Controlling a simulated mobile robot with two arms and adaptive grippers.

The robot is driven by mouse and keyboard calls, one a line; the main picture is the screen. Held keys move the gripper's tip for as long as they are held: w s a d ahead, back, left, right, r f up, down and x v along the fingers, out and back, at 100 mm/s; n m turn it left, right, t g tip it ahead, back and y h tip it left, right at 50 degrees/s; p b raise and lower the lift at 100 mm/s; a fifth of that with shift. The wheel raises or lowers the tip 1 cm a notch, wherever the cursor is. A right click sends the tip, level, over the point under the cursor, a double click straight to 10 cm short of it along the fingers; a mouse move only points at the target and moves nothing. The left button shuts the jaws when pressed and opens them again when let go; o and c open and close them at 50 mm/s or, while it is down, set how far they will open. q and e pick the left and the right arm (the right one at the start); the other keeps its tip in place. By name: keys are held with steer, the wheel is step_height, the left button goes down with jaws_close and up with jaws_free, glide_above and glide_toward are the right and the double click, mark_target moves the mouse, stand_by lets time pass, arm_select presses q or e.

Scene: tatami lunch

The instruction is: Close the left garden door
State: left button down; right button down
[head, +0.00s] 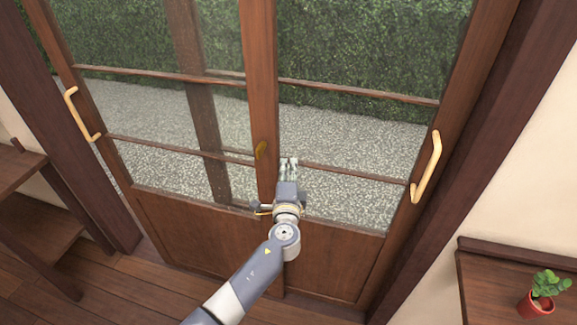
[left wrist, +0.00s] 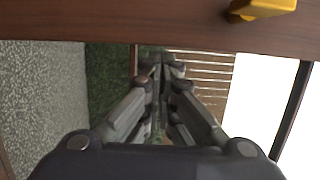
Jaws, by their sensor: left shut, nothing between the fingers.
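The left garden door (head: 180,225) is a wood-framed glass panel with a pale handle (head: 82,115) on its left stile. Its right stile (head: 260,90) bears a small yellow pull (head: 261,150). Another upright shows behind its glass. My left gripper (head: 288,163) is shut and empty, just right of that stile and the pull, in front of the right panel's glass. In the left wrist view the stile (left wrist: 120,25) crosses the top, with the yellow pull (left wrist: 262,9) at top right and my fingers (left wrist: 162,65) below. Contact with the stile cannot be told. My right gripper is out of view.
The right door panel (head: 330,255) has a pale handle (head: 427,167) on its right stile. A wooden shelf unit (head: 40,215) stands at left. A wooden stand (head: 485,290) with a red potted plant (head: 538,303) is at lower right. Gravel and hedge show through the glass.

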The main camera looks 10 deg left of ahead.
mark_target(209, 147)
arm_select(q)
steer(key=a+b, duration=0.1)
steer(key=a, duration=0.6)
steer(key=w+a+b, duration=0.1)
steer(key=a, duration=0.7)
steer(key=a+b, duration=0.1)
steer(key=a, duration=0.7)
steer(key=shift+w+a, duration=0.2)
steer(key=shift+w, duration=0.15)
steer(key=shift+w+a, duration=0.1)
steer(key=shift+a, duration=0.65)
